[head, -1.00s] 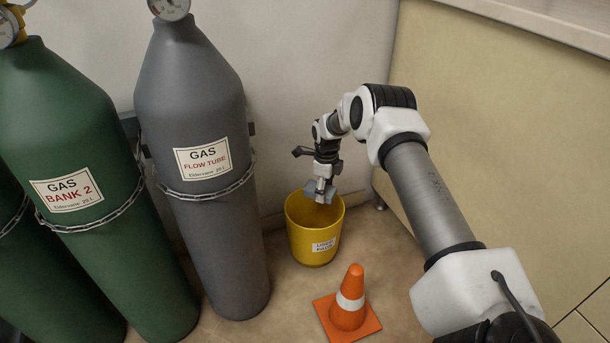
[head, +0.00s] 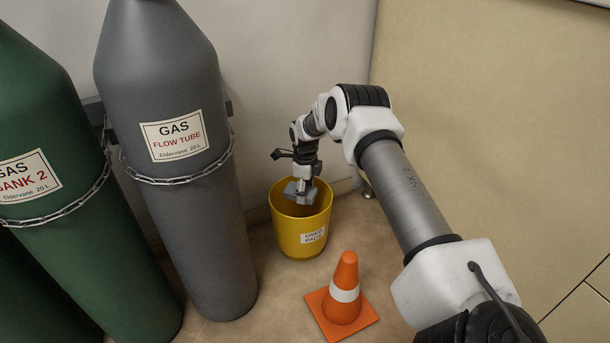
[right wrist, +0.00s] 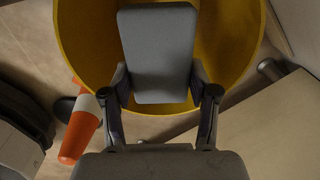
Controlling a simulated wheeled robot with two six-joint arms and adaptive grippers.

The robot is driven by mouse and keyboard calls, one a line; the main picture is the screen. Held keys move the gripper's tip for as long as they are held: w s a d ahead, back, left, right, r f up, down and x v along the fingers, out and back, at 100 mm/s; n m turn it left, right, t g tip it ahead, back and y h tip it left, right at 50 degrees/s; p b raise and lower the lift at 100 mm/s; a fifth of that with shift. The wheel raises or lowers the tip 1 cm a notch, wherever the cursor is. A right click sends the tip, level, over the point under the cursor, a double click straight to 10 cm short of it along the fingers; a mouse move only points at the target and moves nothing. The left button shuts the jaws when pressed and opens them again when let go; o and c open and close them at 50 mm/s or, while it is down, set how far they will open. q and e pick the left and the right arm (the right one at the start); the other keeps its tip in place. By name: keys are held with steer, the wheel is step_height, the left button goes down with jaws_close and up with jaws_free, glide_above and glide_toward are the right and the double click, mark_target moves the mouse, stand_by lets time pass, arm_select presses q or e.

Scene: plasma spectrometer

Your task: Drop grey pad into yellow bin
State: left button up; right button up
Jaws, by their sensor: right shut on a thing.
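The yellow bin (head: 301,238) stands on the floor beside the grey gas cylinder, with a white label on its front. My right gripper (head: 300,192) points down at the bin's opening. In the right wrist view the grey pad (right wrist: 158,52) is a flat block held between the two fingers of my right gripper (right wrist: 160,86). The yellow bin's inner wall (right wrist: 85,40) shows around and behind the pad. In the head view the pad (head: 293,190) overlaps the bin's mouth; how deep it sits is hard to tell. My left gripper is not in view.
An orange and white cone (head: 344,290) stands just in front of the bin. A grey gas cylinder (head: 190,220) and a green one (head: 90,250), both chained, stand to the left. A beige cabinet side (head: 490,150) rises to the right.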

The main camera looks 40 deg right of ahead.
step_height(320, 180, down, 9)
steer(key=b, duration=0.4)
steer(key=shift+f, duration=0.15)
stand_by(0.4)
steer(key=o, duration=1.1)
step_height(320, 180, up, 18)
steer(key=p, duration=1.8)
